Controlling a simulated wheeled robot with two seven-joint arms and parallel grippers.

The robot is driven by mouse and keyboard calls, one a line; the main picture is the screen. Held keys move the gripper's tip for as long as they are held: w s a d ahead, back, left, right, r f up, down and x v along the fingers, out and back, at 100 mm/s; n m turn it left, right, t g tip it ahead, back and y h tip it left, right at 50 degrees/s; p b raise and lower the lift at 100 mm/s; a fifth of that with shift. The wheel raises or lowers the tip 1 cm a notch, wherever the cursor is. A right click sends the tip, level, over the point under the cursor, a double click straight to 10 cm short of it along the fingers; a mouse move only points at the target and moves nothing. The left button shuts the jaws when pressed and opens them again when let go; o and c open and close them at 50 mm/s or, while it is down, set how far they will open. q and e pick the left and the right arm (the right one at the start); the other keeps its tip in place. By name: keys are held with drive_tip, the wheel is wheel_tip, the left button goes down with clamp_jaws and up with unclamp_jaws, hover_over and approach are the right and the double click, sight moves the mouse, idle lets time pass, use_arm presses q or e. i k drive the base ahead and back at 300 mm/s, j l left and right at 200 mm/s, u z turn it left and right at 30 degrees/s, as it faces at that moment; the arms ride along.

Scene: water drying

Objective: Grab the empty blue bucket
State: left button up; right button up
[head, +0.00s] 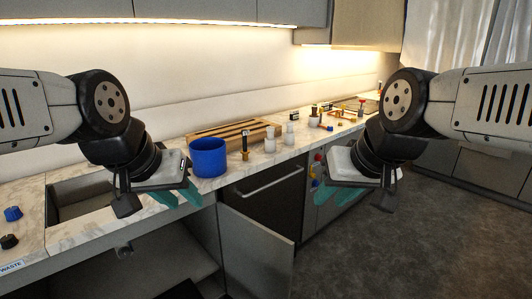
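The blue bucket (208,160) stands upright on the marble counter (240,172), left of centre in the head view. Its inside shows only in part, and I see nothing in it. My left gripper (178,196) hangs in front of the counter, lower and a little left of the bucket in the picture. Its teal fingers look apart with nothing between them. My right gripper (358,188) is well to the right of the bucket, in front of the cabinets. Its teal fingers are apart and empty.
A wooden rack (235,132) stands behind the bucket. A dark-topped bottle (245,145) and white bottles (288,138) stand to its right. A sink (80,195) is at left, with a blue cap (13,214) nearby. A cabinet door (255,255) hangs open below.

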sight(208, 155)
drive_tip(key=i+l+z, duration=0.2)
drive_tip(key=z, duration=0.25)
drive_tip(key=i+l+z, duration=0.15)
drive_tip(key=z, duration=0.3)
drive_tip(key=i+z, duration=0.3)
drive_tip(key=z, duration=0.15)
drive_tip(key=i+l+z, duration=0.1)
drive_tip(key=i, duration=0.6)
drive_tip(key=i+u, duration=0.25)
drive_tip(key=u, duration=0.25)
drive_tip(key=i+l+u, duration=0.25)
drive_tip(key=u, duration=0.2)
drive_tip(key=i+u, duration=0.1)
drive_tip(key=u, duration=0.35)
drive_tip(key=i+u, duration=0.1)
drive_tip(key=u, duration=0.35)
drive_tip(key=l+u, duration=0.15)
drive_tip(key=u, duration=0.25)
drive_tip(key=i+l+u, duration=0.1)
drive_tip(key=u, duration=0.35)
drive_tip(key=l+u, duration=0.15)
drive_tip(key=u, duration=0.3)
drive_tip(key=i+l+u, duration=0.1)
drive_tip(key=u, duration=0.3)
drive_tip(key=i+l+u, duration=0.1)
drive_tip(key=u, duration=0.3)
drive_tip(key=l+u, duration=0.4)
drive_tip(key=i+l+u, duration=0.1)
drive_tip(key=u, duration=0.3)
